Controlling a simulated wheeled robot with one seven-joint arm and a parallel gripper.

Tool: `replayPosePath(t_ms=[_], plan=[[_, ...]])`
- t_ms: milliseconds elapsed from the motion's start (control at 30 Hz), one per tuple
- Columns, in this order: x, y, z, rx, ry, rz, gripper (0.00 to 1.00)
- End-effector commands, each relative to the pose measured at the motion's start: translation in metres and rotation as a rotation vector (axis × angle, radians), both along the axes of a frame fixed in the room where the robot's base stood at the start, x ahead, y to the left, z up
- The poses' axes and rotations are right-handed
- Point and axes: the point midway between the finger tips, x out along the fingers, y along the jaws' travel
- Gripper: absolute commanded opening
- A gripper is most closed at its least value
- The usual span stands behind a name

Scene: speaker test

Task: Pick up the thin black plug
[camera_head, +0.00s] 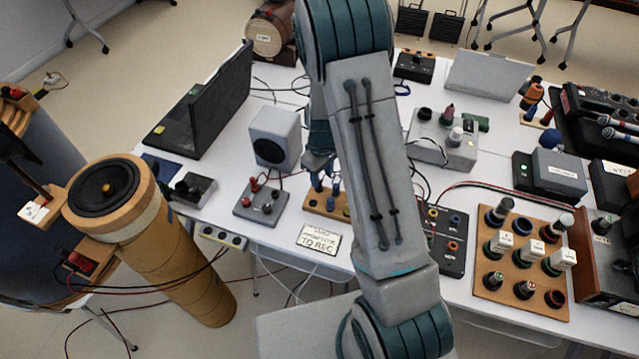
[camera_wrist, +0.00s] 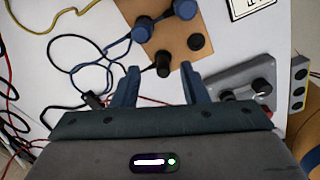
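My gripper (camera_wrist: 160,70) is open, with its two blue-grey fingers apart and nothing held between them. A slim black plug (camera_wrist: 163,62) stands at the edge of a brown wooden board (camera_wrist: 168,35), just ahead of the fingertips and between their lines. Another dark plug (camera_wrist: 95,100) on a cable lies left of the left finger. I cannot tell for sure which one is the thin black plug. Blue plugs (camera_wrist: 145,29) and a round black cap (camera_wrist: 196,42) are on the board. In the head view my arm hides part of the board (camera_head: 312,199).
A grey box with black knobs (camera_wrist: 235,75) is close to the right finger. Loose cables lie on the left. The white table (camera_head: 215,160) is crowded: a speaker (camera_head: 275,138), a laptop (camera_head: 205,105) and a board of plugs (camera_head: 487,285). A label card (camera_head: 319,240) lies near the front edge.

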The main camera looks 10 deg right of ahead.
Motion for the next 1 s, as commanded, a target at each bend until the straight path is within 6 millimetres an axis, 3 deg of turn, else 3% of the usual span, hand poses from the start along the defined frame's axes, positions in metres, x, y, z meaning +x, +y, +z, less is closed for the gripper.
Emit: replayPosePath(t_ms=[300, 600, 767, 1000], plan=[[0.004, 0.006, -0.033, 0.0, 0.001, 0.001, 0.4], [0.004, 0.007, -0.038, 0.0, 0.0, 0.002, 0.4], [0.004, 0.006, -0.037, 0.0, 0.0, 0.002, 0.0], [0.004, 0.007, -0.037, 0.0, 0.0, 0.002, 0.0]])
